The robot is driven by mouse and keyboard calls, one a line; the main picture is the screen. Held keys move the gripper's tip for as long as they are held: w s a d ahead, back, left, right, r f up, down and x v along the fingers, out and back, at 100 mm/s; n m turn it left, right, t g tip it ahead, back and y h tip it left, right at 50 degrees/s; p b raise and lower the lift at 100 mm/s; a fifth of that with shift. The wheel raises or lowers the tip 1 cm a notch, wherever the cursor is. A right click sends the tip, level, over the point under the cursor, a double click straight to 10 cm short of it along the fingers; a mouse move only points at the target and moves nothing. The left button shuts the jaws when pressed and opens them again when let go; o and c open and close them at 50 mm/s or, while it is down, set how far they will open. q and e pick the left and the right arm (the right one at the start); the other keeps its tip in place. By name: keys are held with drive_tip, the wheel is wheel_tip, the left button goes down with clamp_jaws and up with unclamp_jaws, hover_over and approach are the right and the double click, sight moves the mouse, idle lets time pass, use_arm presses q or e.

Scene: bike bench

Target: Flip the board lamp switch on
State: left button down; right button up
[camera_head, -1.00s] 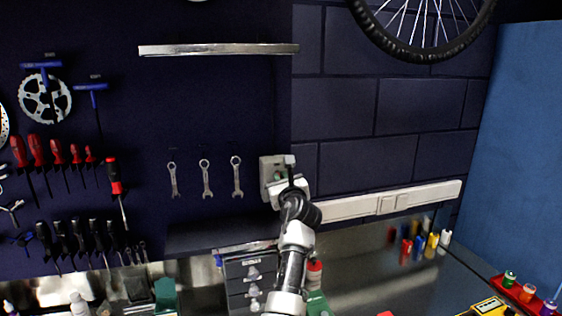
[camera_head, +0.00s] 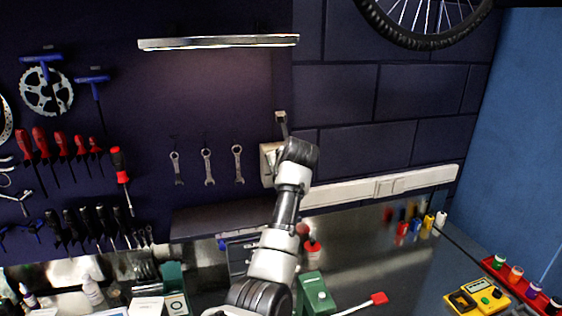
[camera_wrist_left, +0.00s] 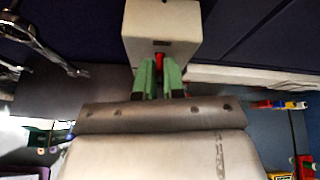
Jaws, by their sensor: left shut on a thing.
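The board lamp (camera_head: 218,42) is a long bar high on the dark board. Its underside is bright and the board below it is lit. The pale switch box (camera_head: 267,167) is on the wall right of the wrenches, partly hidden by my left arm. In the left wrist view the box (camera_wrist_left: 160,28) is straight ahead, with a red switch lever (camera_wrist_left: 159,58) on its lower face. My left gripper (camera_wrist_left: 159,72) has green fingers on either side of the lever, shut on it. In the head view my arm hides the fingers. My right gripper is not in view.
Three wrenches (camera_head: 208,167) hang left of the box. A white socket rail (camera_head: 385,187) runs along the wall to the right. A dark shelf (camera_head: 220,220) is below. A green box (camera_head: 315,295) and a yellow meter (camera_head: 476,297) are on the bench.

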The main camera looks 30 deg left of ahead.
use_arm(q)
drive_tip(key=shift+f, duration=0.1)
idle(0.4)
drive_tip(key=c, duration=1.2)
unclamp_jaws()
drive_tip(key=b+v, duration=0.4)
drive_tip(key=v, duration=0.6)
drive_tip(key=shift+s+d+r, duration=0.15)
drive_tip(key=shift+r, duration=0.25)
drive_tip(key=shift+f, duration=0.15)
